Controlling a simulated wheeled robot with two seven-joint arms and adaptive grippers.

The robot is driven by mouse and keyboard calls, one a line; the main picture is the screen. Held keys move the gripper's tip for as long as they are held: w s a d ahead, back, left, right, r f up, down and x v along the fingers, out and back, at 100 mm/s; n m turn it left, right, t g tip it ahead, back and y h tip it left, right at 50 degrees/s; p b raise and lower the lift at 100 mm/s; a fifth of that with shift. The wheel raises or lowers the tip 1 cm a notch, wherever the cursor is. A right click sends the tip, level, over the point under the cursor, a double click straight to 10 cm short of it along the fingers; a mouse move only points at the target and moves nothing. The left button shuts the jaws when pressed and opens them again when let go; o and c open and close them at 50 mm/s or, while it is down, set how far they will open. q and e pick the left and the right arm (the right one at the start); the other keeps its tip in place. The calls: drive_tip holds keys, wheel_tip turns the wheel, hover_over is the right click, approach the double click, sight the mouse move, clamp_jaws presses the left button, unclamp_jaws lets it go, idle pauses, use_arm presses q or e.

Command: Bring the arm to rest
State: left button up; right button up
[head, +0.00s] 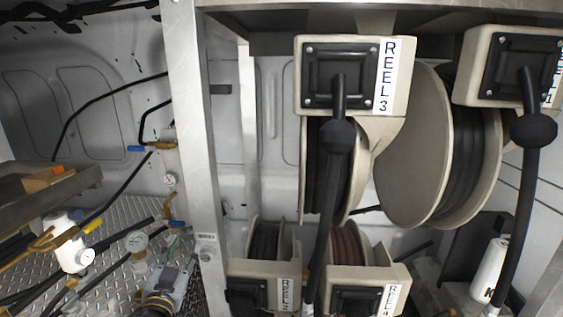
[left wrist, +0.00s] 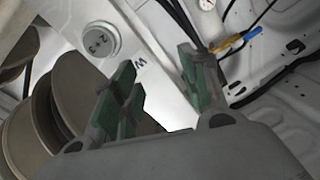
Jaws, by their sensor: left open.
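My left gripper (head: 157,254) is low in the head view, left of the upright metal post (head: 198,150), with my arm coming up from the bottom edge. In the left wrist view its two green-padded fingers (left wrist: 155,68) stand apart with nothing between them. The gripper is open and empty. Beyond the fingers in that view are a pale post with a round grey fitting (left wrist: 98,39) and a blue-and-yellow valve (left wrist: 238,42). My right gripper is not in view.
Right of the post hang the REEL 3 box (head: 352,75) and REEL 1 box (head: 512,67), with hoses hanging down. REEL 2 (head: 264,290) and REEL 4 (head: 368,290) sit below. A white valve with a gauge (head: 68,243) and a shelf (head: 45,185) stand at left.

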use_arm(q)
drive_tip(key=s+f+n+g, duration=0.1)
drive_tip(key=s+f+g, duration=0.55)
drive_tip(key=f, duration=0.35)
drive_tip(key=s+f+n+g, duration=0.1)
drive_tip(key=s+f+g, duration=0.4)
drive_tip(key=s+f, duration=0.45)
drive_tip(key=s+d+f+g+h, duration=0.1)
drive_tip(key=s+d+f+g, duration=0.3)
drive_tip(key=s+f, duration=0.3)
drive_tip(key=s+f+m+g, duration=0.1)
drive_tip(key=s+f, duration=0.2)
drive_tip(key=f, duration=2.9)
drive_tip(key=s+a+f, duration=0.2)
drive_tip(key=s+f, duration=0.8)
drive_tip(key=s, duration=0.1)
drive_tip(key=s+a+f+g, duration=0.1)
drive_tip(key=s+a+f, duration=0.1)
drive_tip(key=s+f, duration=0.7)
drive_tip(key=shift+s+a+f, duration=0.2)
drive_tip(key=shift+s+f, duration=0.2)
drive_tip(key=shift+s, duration=0.9)
drive_tip(key=shift+c, duration=0.2)
